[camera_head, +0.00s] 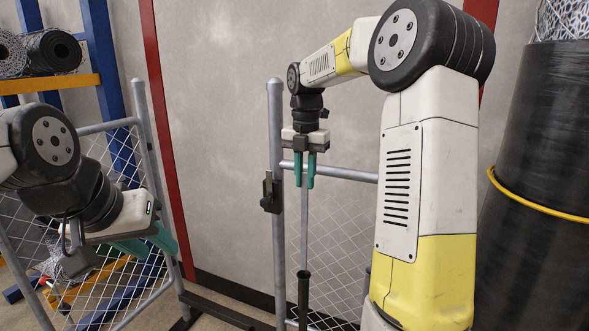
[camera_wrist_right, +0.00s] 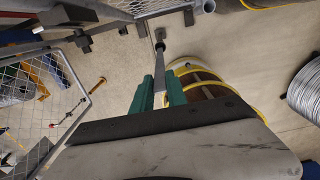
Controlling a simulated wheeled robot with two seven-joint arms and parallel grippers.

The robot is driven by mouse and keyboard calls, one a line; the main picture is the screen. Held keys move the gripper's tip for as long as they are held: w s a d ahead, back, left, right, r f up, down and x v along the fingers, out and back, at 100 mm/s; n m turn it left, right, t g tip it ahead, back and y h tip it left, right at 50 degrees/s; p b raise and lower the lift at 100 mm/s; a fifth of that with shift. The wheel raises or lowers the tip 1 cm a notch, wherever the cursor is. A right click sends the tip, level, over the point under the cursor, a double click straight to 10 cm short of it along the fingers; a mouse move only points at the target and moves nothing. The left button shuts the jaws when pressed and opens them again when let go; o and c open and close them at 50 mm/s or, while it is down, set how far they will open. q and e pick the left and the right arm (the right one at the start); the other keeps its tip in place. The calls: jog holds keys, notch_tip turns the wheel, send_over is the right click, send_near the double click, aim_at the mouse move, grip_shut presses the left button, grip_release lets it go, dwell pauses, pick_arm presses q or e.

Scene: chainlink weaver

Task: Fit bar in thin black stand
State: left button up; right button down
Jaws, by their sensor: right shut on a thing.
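My right gripper (camera_head: 305,184) is shut on a thin grey bar (camera_head: 304,230), which hangs upright below its teal fingers. The bar's lower end meets the top of the thin black stand (camera_head: 304,292); I cannot tell whether it is inside or just in line with it. In the right wrist view the bar (camera_wrist_right: 160,72) runs from between the fingers (camera_wrist_right: 160,88) towards a dark stand top (camera_wrist_right: 159,46). My left gripper (camera_head: 150,243) is at the left, away from the bar, with its teal fingers seen side-on; their gap is unclear.
A grey post (camera_head: 276,200) with a dark latch and a chain-link panel (camera_head: 340,235) stand close beside and behind the bar. Another mesh panel (camera_head: 120,290) is at the left. A black-wrapped roll (camera_head: 535,180) with a yellow band stands at the right.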

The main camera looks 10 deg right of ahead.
aim_at(305, 203)
notch_tip(305, 203, down, 15)
jog(key=shift+f, duration=0.1)
dwell(0.8)
jog(key=c, duration=1.2)
grip_release()
jog(key=shift+c, duration=0.2)
notch_tip(305, 203, up, 8)
jog(key=shift+f, duration=0.25)
jog(key=shift+r, duration=0.15)
